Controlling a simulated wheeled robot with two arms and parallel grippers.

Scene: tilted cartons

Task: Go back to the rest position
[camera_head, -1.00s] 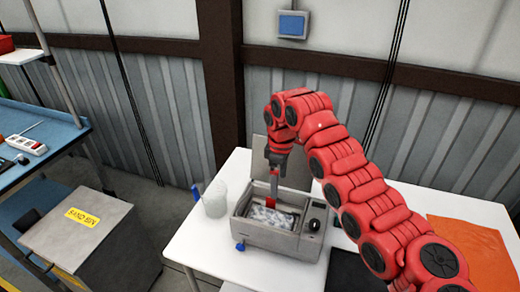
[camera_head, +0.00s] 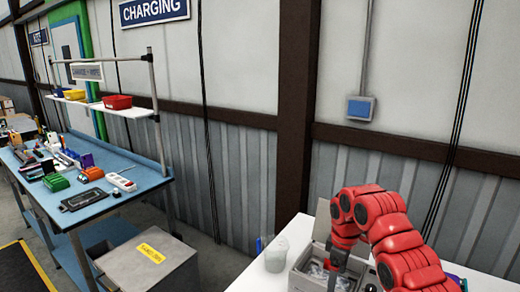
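My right arm comes in from the right, bent over a grey open box (camera_head: 300,262) on the white table (camera_head: 258,283). My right gripper (camera_head: 333,282) points down at the box opening, at the bottom of the picture. Its fingertips are small and partly cut off, so I cannot tell whether they are apart or closed. Pale, crumpled-looking contents (camera_head: 316,270) show inside the box. The raised lid stands behind it. My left gripper is not in view.
A translucent beaker (camera_head: 276,254) stands left of the box. A grey sand bin (camera_head: 150,265) is on the floor further left. A blue workbench (camera_head: 125,205) with tools and a shelf of coloured bins (camera_head: 118,102) stands at the left.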

